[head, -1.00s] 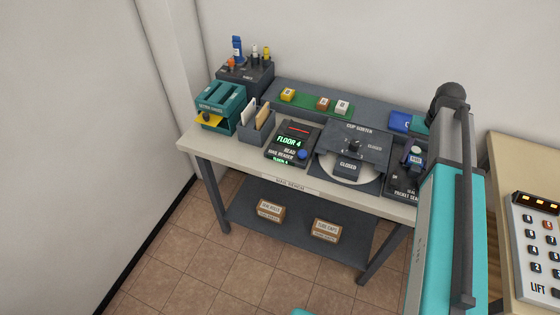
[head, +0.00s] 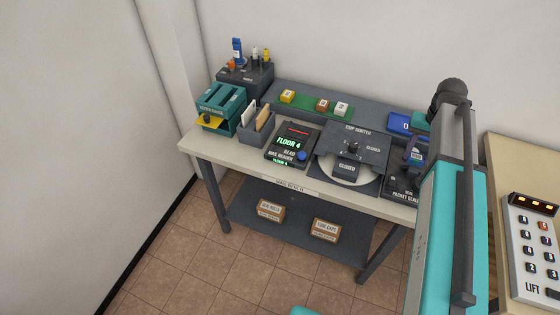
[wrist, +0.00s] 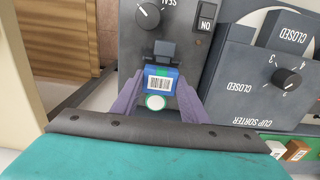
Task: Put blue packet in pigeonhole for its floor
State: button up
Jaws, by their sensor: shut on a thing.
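A round white disc with a green rim shows just below the packet. In the head view the packet (head: 416,156) and fingers are small, over the packet sealer (head: 402,184) at the bench's right end. In the wrist view the sealer (wrist: 133,44) has a dial, an ON switch and a dark block touching or close to the packet. I cannot tell whether the packet rests on it. No pigeonholes are recognisable.
The mail reader (head: 292,146) shows FLOOR 4. The cup sorter (head: 345,138), reading CLOSED, stands beside the sealer. A teal box (head: 220,103) and an envelope holder (head: 256,128) are at left. A lift keypad (head: 535,245) is at right. The floor in front is clear.

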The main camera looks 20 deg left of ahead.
jog(key=shift+r+p, duration=0.6)
jog(key=shift+r, duration=0.45)
jog(key=shift+s+r, duration=0.1)
jog(key=s+r+n+b, duration=0.1)
jog(key=s+r+n, duration=0.1)
jog(key=n, duration=0.1)
jog(key=s+r+n+b, duration=0.1)
jog(key=s+r+n, duration=0.1)
jog(key=shift+s+r+n, duration=0.1)
jog(key=shift+r+n, duration=0.1)
jog(key=shift+n, duration=0.2)
jog(key=shift+a, duration=0.1)
